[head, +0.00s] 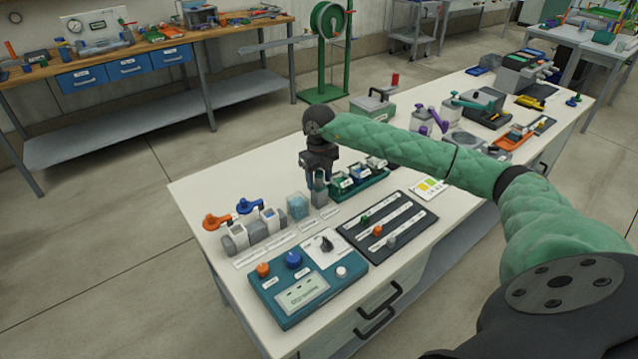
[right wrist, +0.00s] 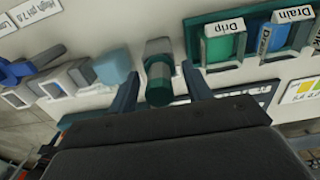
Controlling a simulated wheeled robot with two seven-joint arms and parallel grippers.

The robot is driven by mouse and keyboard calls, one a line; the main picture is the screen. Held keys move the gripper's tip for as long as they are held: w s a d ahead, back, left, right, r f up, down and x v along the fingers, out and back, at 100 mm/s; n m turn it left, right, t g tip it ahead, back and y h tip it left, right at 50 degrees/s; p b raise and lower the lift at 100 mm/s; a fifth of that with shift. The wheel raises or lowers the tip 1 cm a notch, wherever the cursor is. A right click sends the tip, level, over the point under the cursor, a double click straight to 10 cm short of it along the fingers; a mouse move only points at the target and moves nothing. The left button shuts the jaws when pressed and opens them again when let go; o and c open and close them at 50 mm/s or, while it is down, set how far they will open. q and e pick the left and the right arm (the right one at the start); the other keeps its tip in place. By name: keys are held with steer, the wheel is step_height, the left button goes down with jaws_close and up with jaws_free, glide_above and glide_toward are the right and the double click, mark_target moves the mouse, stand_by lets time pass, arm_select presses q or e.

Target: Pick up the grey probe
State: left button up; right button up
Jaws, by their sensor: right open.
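My right gripper (head: 319,174) points down over the near left part of the white bench and is open. Below its fingers stands a small upright grey-green piece (head: 320,192) on a grey base, which I take to be the grey probe in its holder. In the right wrist view, this round piece (right wrist: 158,82), dark green with grey, lies between the two open fingers (right wrist: 160,92), with a gap on each side. A grey block (right wrist: 158,47) is just behind it. The gripper hides part of the piece in the head view. My left gripper is out of view.
Right beside the gripper is a green rack (head: 360,188) with labelled vials. To the left are a bluish translucent cup (head: 298,206) and grey valves with orange and blue handles (head: 240,232). A teal control box (head: 308,283) and black slider panel (head: 385,236) lie nearer.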

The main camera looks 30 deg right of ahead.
steer(key=c, duration=0.9)
